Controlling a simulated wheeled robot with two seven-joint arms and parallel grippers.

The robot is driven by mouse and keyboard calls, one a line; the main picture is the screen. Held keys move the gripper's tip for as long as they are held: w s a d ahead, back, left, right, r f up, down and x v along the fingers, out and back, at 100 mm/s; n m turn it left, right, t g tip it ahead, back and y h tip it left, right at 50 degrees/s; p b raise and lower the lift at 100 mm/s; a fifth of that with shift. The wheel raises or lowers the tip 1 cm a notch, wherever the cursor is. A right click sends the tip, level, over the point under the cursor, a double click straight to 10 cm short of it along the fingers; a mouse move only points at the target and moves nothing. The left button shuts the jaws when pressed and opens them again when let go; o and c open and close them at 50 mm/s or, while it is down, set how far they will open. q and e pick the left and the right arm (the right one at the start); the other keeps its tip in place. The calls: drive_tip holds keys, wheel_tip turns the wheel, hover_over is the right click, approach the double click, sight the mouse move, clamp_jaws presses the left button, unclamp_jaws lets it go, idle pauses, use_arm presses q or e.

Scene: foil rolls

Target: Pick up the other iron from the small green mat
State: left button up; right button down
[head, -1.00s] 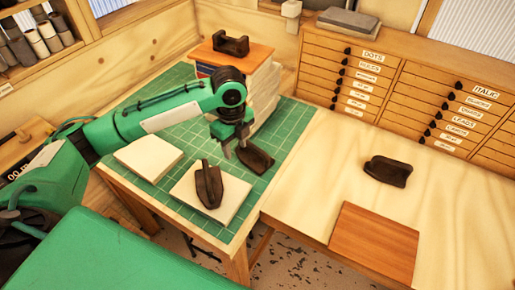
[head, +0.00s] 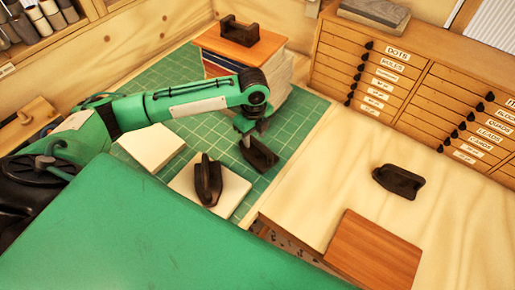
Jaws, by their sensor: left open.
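A dark iron (head: 263,157) lies on the green gridded mat (head: 190,80), near its right side. My left gripper (head: 252,138) is open, pointing down right at this iron's far left end. Whether its fingers touch the iron or straddle its handle I cannot tell. A second dark iron (head: 208,181) rests on a white pad (head: 234,190) on the mat's near part. A third dark iron (head: 398,182) sits on the pale bench at the right. A fourth dark piece with a handle (head: 239,32) stands on a wooden board on a stack at the back. My right gripper is not in view.
Another white pad (head: 151,147) lies left on the mat, under my left arm. The stack (head: 280,78) rises just behind the gripper. A brown board (head: 373,250) lies on the bench (head: 330,170). Labelled drawers (head: 400,75) stand behind. The bench's middle is clear.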

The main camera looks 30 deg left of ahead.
sight(258, 141)
use_arm(q)
drive_tip(key=f+p, duration=0.1)
drive_tip(key=f, duration=0.1)
drive_tip(key=shift+w+d+f+p, duration=0.15)
drive_tip(key=shift+d+f+p, duration=0.15)
drive_tip(key=shift+p, duration=0.1)
wheel_tip(258, 141, down, 3)
drive_tip(key=shift+w+d+f+p, duration=0.1)
drive_tip(key=shift+p, duration=0.55)
drive_tip(key=shift+f, duration=0.25)
clamp_jaws()
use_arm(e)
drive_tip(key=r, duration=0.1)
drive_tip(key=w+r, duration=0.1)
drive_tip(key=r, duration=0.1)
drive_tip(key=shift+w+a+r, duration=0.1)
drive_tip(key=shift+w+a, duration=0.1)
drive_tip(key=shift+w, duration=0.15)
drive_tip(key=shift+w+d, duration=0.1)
use_arm(q)
drive_tip(key=shift+w+r, duration=0.15)
